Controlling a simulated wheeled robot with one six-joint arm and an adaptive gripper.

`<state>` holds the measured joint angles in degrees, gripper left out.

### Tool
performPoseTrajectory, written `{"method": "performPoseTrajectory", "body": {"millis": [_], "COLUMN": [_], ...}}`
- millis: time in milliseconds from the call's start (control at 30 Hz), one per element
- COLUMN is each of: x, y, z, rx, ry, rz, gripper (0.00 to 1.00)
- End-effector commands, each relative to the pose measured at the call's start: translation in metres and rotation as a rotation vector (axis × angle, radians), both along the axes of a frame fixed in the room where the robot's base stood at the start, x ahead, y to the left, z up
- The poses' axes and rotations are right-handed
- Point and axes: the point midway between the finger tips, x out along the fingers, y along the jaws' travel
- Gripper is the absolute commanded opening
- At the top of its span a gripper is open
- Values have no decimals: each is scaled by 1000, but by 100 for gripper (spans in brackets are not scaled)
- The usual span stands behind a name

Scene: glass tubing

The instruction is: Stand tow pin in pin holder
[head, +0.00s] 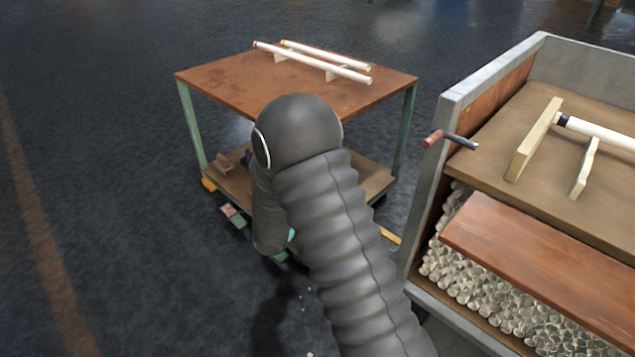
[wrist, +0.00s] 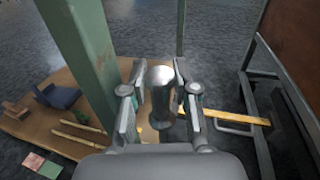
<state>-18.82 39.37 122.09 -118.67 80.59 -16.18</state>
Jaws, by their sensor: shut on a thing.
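My gripper (wrist: 160,108) is shut on a shiny grey metal cylinder, which looks like the tow pin (wrist: 162,84). The pin stands roughly upright between the two fingers, with its rounded top toward the wrist camera; its lower end is hidden. In the head view my arm hides the pin and nearly all of the gripper, which is low beside the near side of the small table. I cannot clearly pick out the pin holder in either view.
A green-legged table cart (head: 205,83) carries white tubes (head: 320,64); its leg (wrist: 85,50) is close left of my gripper. Its lower shelf (wrist: 100,140) holds blocks and strips. A yellow bar (wrist: 240,117) lies right. A walled cart (head: 448,110) with glass pieces stands right.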

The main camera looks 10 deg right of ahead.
Motion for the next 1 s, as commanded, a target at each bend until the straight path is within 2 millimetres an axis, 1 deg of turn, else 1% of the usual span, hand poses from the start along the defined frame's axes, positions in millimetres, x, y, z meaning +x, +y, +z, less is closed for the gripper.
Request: {"method": "performPoseTrajectory", "body": {"millis": [33, 200, 500, 1000], "x": [0, 0, 0, 0], "y": [0, 0, 0, 0], "z": [-8, -23, -43, -45], "rx": [0, 0, -1, -1], "ry": [0, 0, -1, -1], "rz": [0, 0, 0, 0], "gripper": [0, 0, 0, 0]}}
